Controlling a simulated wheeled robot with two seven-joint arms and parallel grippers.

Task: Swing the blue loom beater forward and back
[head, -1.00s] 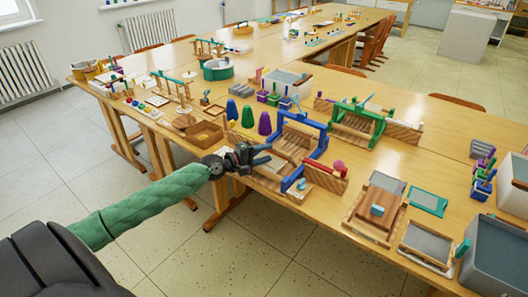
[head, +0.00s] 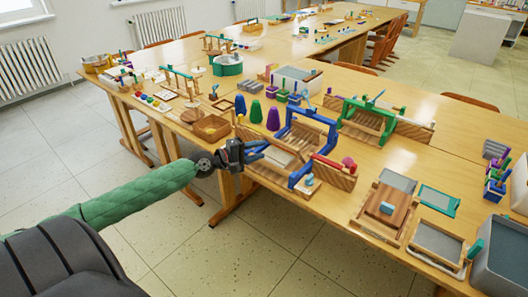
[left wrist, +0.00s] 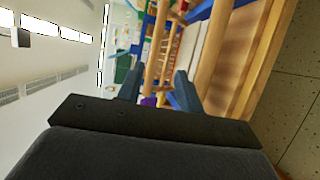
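The blue loom beater (head: 312,115) is an upright blue frame with two posts and a top bar, standing across a small wooden loom (head: 325,176) near the table's front edge. My left gripper (head: 262,150) is at the loom's left end, left of the beater and apart from it. Its two fingers are spread with nothing held between them, as the left wrist view (left wrist: 158,92) also shows. That view has the loom's wooden bars beyond and right of the fingers, with bits of blue near the top. My right gripper is not in view.
A loom with a green beater (head: 365,118) stands behind to the right. Dark blue, green and purple cones (head: 256,112) stand behind the blue loom. A wooden box (head: 211,128) lies to the left. A wooden frame with a grey panel (head: 390,207) lies to the right.

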